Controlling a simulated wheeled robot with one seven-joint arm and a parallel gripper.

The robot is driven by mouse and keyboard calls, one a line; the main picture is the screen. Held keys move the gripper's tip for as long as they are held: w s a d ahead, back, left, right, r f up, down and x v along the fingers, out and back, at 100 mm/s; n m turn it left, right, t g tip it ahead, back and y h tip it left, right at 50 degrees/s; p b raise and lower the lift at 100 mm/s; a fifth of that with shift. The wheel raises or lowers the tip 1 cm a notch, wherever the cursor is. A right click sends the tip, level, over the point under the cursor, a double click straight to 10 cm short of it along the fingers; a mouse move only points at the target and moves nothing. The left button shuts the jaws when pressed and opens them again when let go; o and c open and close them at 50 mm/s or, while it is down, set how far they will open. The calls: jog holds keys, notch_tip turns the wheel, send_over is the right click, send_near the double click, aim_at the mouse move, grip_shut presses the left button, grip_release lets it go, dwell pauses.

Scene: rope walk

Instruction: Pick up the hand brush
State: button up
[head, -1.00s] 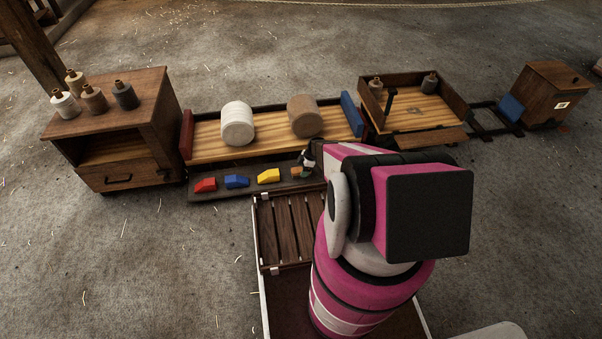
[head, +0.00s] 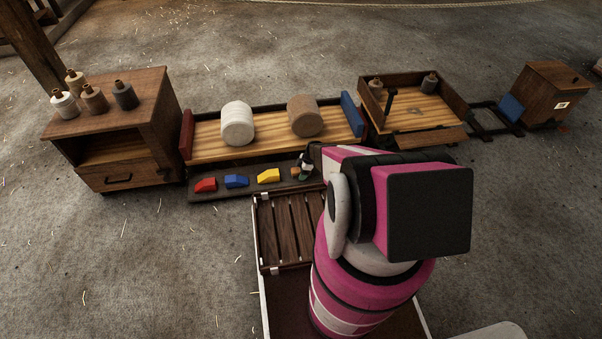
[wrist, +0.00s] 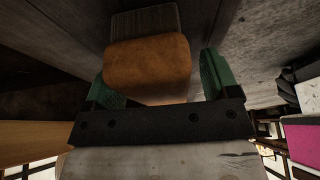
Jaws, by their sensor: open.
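The hand brush shows in the wrist view as an orange-brown wooden block (wrist: 148,62) with dark bristles (wrist: 145,21) at its far end. My gripper (wrist: 160,84) is open, with one green finger on each side of the block in that picture. No finger clearly presses on the wood, and I cannot tell how deep the block sits between them. In the head view my gripper (head: 304,172) is low at the right end of the dark strip (head: 215,189) in front of the long bench. There the brush is hidden behind my gripper and arm.
Red (head: 205,185), blue (head: 236,181) and yellow (head: 268,175) wedges lie on the strip left of my gripper. Behind stands the bench (head: 265,146) with a white (head: 238,123) and a brown roll (head: 305,116). A cabinet (head: 150,125) stands left; a tray (head: 440,100) right.

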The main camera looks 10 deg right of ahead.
aim_at(297, 171)
jog(key=c, duration=1.1)
jog(key=shift+c, duration=0.2)
jog(key=shift+r, duration=0.1)
jog(key=r, duration=0.3)
jog(key=s+r, duration=0.1)
jog(key=r, duration=0.1)
jog(key=shift+a+r, duration=0.2)
jog(key=shift+a, duration=0.2)
jog(key=s+a+r, duration=0.6)
jog(key=s+a, duration=0.1)
jog(key=shift+s+a, duration=0.15)
jog(key=shift+a, duration=0.1)
jog(key=shift+o, duration=0.5)
jog(key=shift+c, duration=0.5)
